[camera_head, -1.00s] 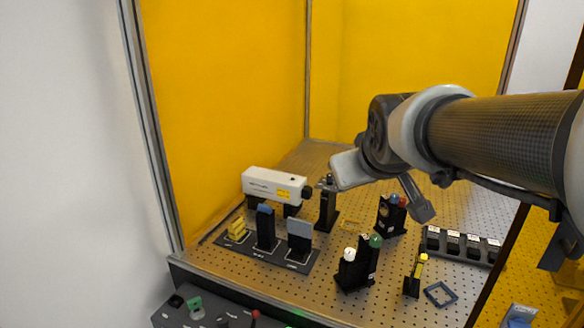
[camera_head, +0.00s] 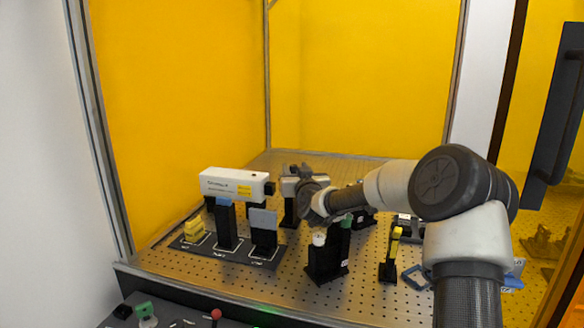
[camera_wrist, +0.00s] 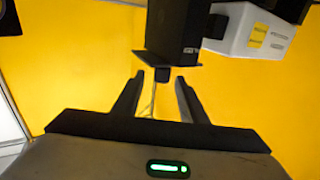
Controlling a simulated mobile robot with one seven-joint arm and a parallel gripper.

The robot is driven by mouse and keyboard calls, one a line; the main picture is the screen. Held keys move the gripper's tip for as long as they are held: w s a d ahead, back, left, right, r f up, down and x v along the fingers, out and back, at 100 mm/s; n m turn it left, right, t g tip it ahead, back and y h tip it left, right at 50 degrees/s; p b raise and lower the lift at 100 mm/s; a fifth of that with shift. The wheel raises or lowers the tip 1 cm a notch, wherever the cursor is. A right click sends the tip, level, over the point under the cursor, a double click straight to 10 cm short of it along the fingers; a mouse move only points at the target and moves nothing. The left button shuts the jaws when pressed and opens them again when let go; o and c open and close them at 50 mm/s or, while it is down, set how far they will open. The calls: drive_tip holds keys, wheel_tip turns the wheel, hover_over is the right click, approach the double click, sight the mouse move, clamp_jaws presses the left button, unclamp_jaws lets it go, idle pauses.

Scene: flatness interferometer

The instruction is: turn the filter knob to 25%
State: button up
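A black upright post (camera_head: 289,210) stands right of the white laser housing (camera_head: 235,184) in the head view. In the wrist view a black block (camera_wrist: 174,28) hangs into the top of the picture, with a thin plate and a small dark stub (camera_wrist: 162,75) at its lower end. The stub may be the filter knob; I see no percentage marks. My gripper (camera_wrist: 160,82) is open, its two fingers either side of the stub's line with gaps on both sides. In the head view my gripper (camera_head: 297,186) is beside the post's top, its fingertips largely hidden.
Black posts with a white knob (camera_head: 319,239) and a green knob (camera_head: 346,221) stand under my arm. A yellow-topped holder (camera_head: 392,250) is further right. Yellow panels (camera_head: 350,75) enclose the back.

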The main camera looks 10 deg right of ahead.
drive_tip(key=w, duration=0.6)
drive_tip(key=shift+w+a+f, duration=0.1)
drive_tip(key=shift+w+a, duration=0.15)
drive_tip(key=shift+w, duration=0.05)
clamp_jaws()
